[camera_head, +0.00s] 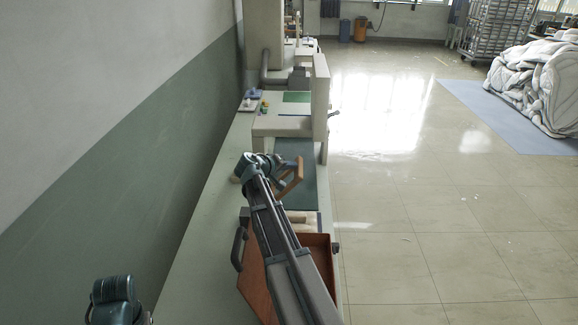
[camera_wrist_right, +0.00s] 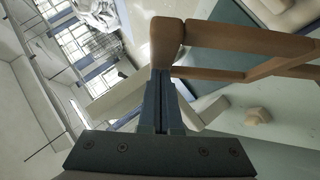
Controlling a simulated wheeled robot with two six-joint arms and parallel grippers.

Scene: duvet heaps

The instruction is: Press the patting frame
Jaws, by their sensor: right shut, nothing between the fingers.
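The patting frame, a brown wooden frame (camera_head: 291,179), stands over the green pad on the long bench at the end of my right arm. In the right wrist view its bars (camera_wrist_right: 235,37) cross the top right, with a rounded end right at my fingertips. My right gripper (camera_wrist_right: 161,76) is shut with nothing between its fingers. Its tips overlap the frame's near end in the picture; I cannot tell whether they touch it. A joint of my left arm shows at the bottom left in the head view, but its gripper is out of view.
An open brown case (camera_head: 251,275) lies on the bench (camera_head: 199,245) under my right arm. A pale machine (camera_head: 319,100) stands beyond the pad. A wall borders the bench on the left. The tiled floor (camera_head: 425,240) is clear; a duvet heap (camera_head: 538,82) lies at far right.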

